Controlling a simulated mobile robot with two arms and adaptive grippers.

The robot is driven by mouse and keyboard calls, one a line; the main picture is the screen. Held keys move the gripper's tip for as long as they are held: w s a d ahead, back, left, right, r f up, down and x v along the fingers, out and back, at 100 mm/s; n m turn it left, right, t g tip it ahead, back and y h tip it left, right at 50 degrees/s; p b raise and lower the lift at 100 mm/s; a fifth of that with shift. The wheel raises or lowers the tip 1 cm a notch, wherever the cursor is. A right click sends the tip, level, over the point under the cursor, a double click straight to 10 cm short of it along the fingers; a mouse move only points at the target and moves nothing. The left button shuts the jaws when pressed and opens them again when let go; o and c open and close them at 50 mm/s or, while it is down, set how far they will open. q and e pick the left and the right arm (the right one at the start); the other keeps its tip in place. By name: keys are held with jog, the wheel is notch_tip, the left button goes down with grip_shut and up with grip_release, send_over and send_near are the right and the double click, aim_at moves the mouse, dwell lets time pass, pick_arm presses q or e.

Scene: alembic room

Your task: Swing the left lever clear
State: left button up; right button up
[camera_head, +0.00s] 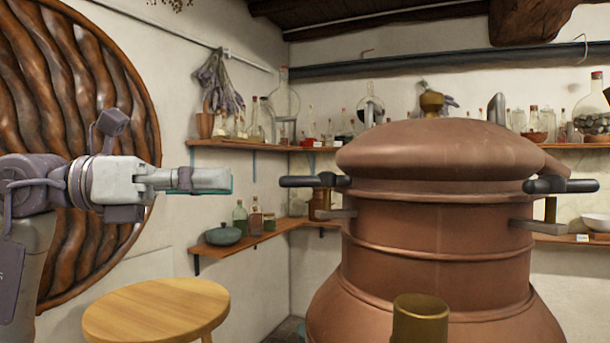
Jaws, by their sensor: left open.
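The copper still (437,210) stands right of centre, with its domed lid (440,148) on top. The left lever (314,181) is a dark handle at the lid's left edge, pointing left, with a brass piece below it. A matching right lever (560,185) sits at the lid's right edge. My left gripper (224,180) comes in from the left at about the lever's height in the picture. It is open, seen side-on and empty. A gap shows between its fingertips and the lever's end. My right gripper is not in view.
A round wooden stool (156,312) stands below my left arm. A corner shelf (265,233) with bottles and a green pot (223,234) is behind. A brass cylinder (420,318) rises before the still. No object shows between gripper and lever.

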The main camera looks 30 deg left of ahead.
aim_at(298, 182)
pick_arm(q)
jog(key=p+x, duration=0.3)
jog(key=x, duration=0.7)
jog(key=shift+w+d+p, duration=0.15)
jog(key=shift+w+p, duration=0.1)
jog(key=shift+p, duration=0.1)
jog(key=shift+w, duration=0.1)
grip_shut()
